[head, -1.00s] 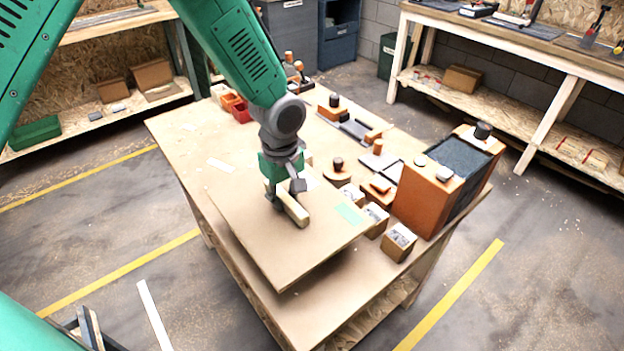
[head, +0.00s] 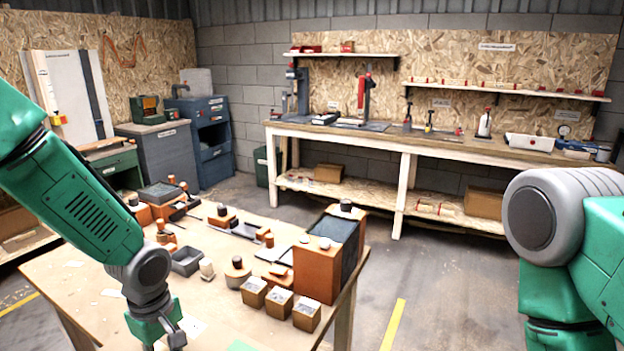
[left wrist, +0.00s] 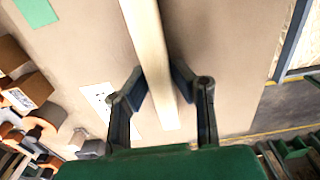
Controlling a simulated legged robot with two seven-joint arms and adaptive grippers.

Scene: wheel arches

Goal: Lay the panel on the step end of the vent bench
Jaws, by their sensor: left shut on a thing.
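My left gripper (left wrist: 166,85) is shut on the handle bar, one finger each side. A wooden worktable (head: 75,265) stands below. I cannot tell which surface is the vent bench or its step end. My right gripper is out of frame.
An orange block with a dark top (head: 325,250) stands at the worktable's right end. Small wooden blocks (head: 279,302) and a grey tray (head: 187,261) are beside it. A long white-legged bench (head: 440,145) lines the back wall. The floor between is clear.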

